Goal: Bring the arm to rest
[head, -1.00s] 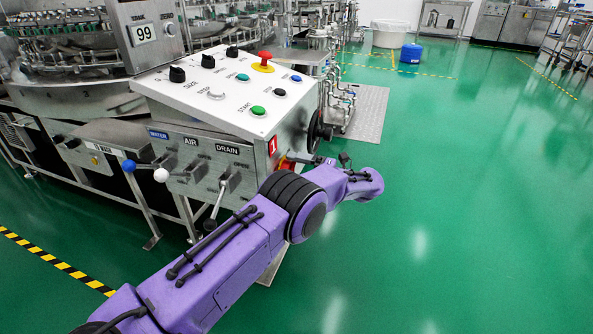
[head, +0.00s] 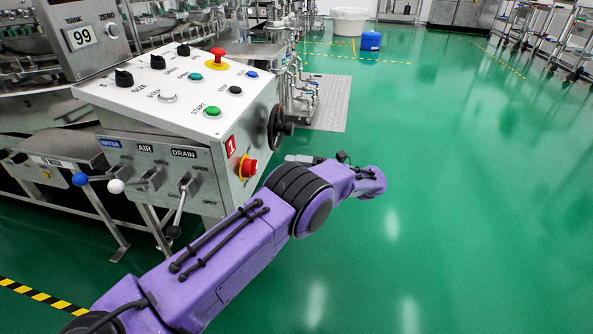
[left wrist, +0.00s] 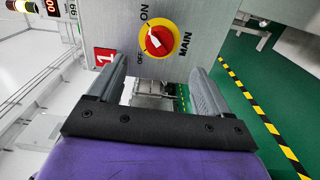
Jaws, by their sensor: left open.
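My left arm is purple and reaches in from the lower left in the head view. Its gripper (left wrist: 154,85) is open and empty in the left wrist view, its two grey fingers apart. The red and yellow MAIN switch (left wrist: 157,41) is on the steel panel just beyond the fingers, with clear space between. In the head view the switch (head: 248,167) is on the right side of the control box (head: 205,95), left of the arm's bend. My right gripper is not in view.
A black handwheel (head: 277,128) sticks out from the box's right side. Lever valves with a blue ball (head: 80,179) and a white ball (head: 116,186) are on the box front. Green floor (head: 470,200) is open to the right.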

